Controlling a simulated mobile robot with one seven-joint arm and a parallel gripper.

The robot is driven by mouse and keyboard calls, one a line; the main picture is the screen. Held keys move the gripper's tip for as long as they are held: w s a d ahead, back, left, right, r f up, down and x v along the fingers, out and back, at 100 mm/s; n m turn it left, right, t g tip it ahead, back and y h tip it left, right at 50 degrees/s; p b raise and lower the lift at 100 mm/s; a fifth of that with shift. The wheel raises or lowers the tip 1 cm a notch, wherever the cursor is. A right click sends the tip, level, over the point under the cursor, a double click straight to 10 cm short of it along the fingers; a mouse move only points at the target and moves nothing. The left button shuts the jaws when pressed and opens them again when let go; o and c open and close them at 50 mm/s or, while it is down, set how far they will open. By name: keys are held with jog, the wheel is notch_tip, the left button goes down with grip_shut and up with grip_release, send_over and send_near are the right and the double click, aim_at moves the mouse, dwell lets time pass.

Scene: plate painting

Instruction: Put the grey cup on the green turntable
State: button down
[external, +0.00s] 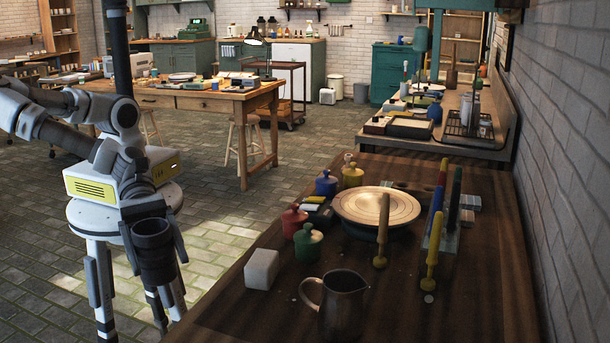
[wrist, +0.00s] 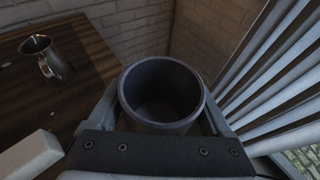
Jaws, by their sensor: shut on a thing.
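The grey cup (external: 153,250) is dark and hangs between the fingers of my gripper (external: 156,262) at the left, off the side of the dark wooden table. In the wrist view, the cup (wrist: 128,104) shows its open, empty-looking mouth, with a finger of my gripper (wrist: 162,118) along each side. The gripper is shut on it. The turntable (external: 376,205) stands on the table, well to the right of the cup. It has a tan round top and a dark greenish base, and its top is bare. A brush stands in front of part of it.
A metal pitcher (external: 343,303) and a white block (external: 262,269) stand near the table's front; the wrist view also shows them.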

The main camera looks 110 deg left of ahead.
jog(key=w+a+n+t+y+b, duration=0.25)
jog(key=w+a+n+y, duration=0.7)
jog(key=w+a, duration=1.1)
jog(key=w+a+r+n+g+y, duration=0.1)
jog(key=a+r+n+y, duration=0.15)
jog(key=a, duration=0.55)
jog(key=w+a+r+n+g+y, duration=0.1)
jog(key=w+a+r+n+y, duration=0.15)
jog(key=a, duration=0.55)
jog(key=a+r+n+g+y, duration=0.2)
jog(key=a+y, duration=0.2)
jog(key=a, duration=0.4)
jog(key=shift+h, duration=0.25)
jog(key=shift+w+a+f+b, duration=0.5)
jog(key=shift+a+f, duration=1.35)
jog(key=shift+a, duration=0.05)
jog(key=shift+w+a+f+b, duration=0.45)
jog(key=shift+w+a+f, duration=0.1)
jog(key=shift+a+f, duration=1.3)
jog(key=shift+w+a+f+b, duration=0.5)
jog(key=shift+a+f, duration=1.3)
jog(key=shift+a, duration=0.1)
